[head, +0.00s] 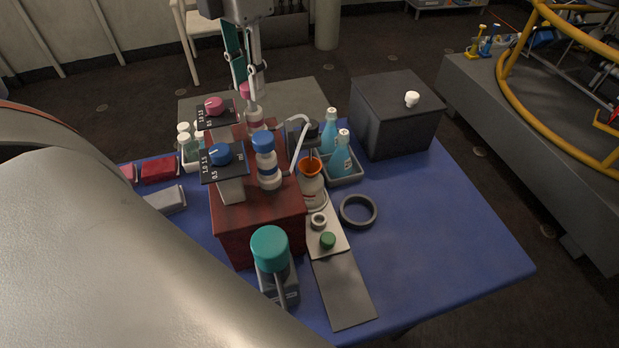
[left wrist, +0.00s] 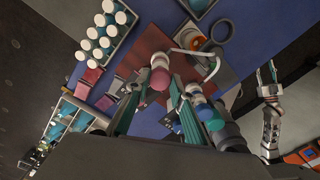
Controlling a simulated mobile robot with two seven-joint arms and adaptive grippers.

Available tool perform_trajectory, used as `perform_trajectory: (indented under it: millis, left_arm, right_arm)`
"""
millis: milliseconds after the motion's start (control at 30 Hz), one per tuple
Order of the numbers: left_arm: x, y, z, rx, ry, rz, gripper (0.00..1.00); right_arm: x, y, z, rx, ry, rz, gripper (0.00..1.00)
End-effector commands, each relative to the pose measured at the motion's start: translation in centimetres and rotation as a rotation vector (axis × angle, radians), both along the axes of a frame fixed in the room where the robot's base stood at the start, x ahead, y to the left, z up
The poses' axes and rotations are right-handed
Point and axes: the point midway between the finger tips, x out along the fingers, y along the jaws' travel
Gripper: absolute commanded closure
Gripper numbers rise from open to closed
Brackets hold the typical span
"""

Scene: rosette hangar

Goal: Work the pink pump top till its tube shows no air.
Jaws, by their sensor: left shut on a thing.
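The pink pump top (head: 245,91) sits on a white bottle with a pink band (head: 254,119), at the back of the dark red block (head: 262,218). My left gripper (head: 248,82) comes down over it from above and is shut on it. In the left wrist view the pink top (left wrist: 160,78) lies between the fingers (left wrist: 157,100).
A blue-topped pump (head: 266,160) stands in front. Pink (head: 214,106) and blue (head: 221,154) dials on black plates stand left. The blue table (head: 440,245) is clear at right.

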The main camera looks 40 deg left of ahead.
Motion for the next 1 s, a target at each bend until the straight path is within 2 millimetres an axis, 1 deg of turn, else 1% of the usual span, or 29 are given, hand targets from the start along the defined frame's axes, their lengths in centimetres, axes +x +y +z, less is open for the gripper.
perform_trajectory:
  millis: [267, 567, 1000]
  left_arm:
    - [0.06, 0.01, 0.79, 0.0, -0.003, 0.002, 0.91]
    - [0.06, 0.01, 0.59, 0.0, -0.002, 0.001, 0.91]
    - [0.05, 0.01, -0.17, 0.0, -0.001, 0.0, 0.91]
  right_arm:
    - [0.18, 0.0, 0.4, 0.0, -0.005, 0.0, 0.6]
    - [0.15, -0.01, 0.31, -0.001, -0.005, 0.0, 0.6]
    - [-0.19, -0.02, -0.4, 0.0, 0.005, -0.001, 0.6]
